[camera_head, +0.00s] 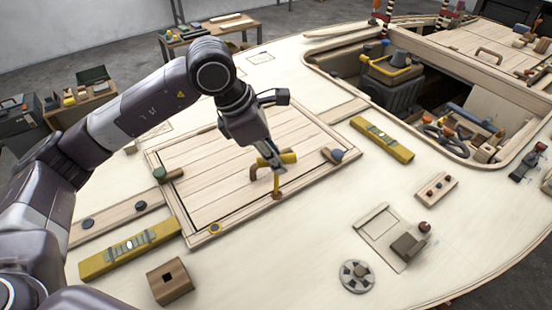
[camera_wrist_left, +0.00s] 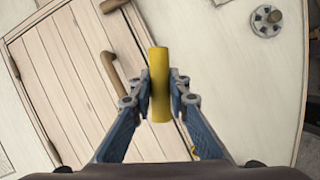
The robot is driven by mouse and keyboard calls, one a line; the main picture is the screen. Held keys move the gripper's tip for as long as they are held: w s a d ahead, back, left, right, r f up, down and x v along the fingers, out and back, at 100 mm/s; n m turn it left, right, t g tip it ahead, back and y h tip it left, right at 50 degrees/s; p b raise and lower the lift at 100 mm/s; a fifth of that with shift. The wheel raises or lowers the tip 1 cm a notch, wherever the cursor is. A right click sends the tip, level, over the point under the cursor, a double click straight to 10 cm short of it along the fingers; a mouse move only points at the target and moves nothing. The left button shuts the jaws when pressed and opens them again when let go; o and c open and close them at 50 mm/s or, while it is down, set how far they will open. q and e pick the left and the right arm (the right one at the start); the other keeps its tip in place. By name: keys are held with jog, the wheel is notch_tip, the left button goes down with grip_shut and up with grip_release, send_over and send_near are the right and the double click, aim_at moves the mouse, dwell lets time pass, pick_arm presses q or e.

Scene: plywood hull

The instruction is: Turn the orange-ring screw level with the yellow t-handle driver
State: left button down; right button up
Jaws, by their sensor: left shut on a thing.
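In the left wrist view the yellow crossbar (camera_wrist_left: 159,80) stands between the two blue-grey fingers of the gripper (camera_wrist_left: 160,92). The driver's shaft points down, and its lower end meets a small orange-brown spot (camera_head: 277,196) at the hatch edge. This looks like the orange-ring screw. Its head and slot are hidden, so I cannot tell whether the tip is seated. My right gripper is not in view.
A yellow-ringed screw (camera_head: 214,228) sits at the hatch's front edge. A brown handle (camera_head: 256,171) is beside the driver. Yellow levels (camera_head: 130,249) (camera_head: 382,139), a wooden block (camera_head: 170,281) and a grey disc (camera_head: 356,275) lie around. An open well (camera_head: 465,150) is at right.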

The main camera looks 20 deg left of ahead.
pick_arm(q)
jog(key=shift+r, duration=0.45)
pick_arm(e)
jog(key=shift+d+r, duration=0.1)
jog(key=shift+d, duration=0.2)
pick_arm(q)
jog(key=shift+w+m, duration=0.1)
jog(key=shift+m, duration=0.6)
jog(key=m+g+h, duration=0.1)
jog(key=m+g, duration=0.1)
jog(key=m, duration=0.3)
jog(key=shift+d+b, duration=0.1)
jog(key=shift+b, duration=0.25)
jog(key=m+g, duration=0.2)
jog(key=m, duration=0.2)
jog(key=m+g, duration=0.1)
jog(key=m, duration=0.2)
jog(key=shift+m+y+b, duration=0.3)
jog(key=shift+y+b, duration=0.05)
jog(key=shift+y, duration=0.05)
jog(key=shift+m+g, duration=0.4)
jog(key=shift+m, duration=0.1)
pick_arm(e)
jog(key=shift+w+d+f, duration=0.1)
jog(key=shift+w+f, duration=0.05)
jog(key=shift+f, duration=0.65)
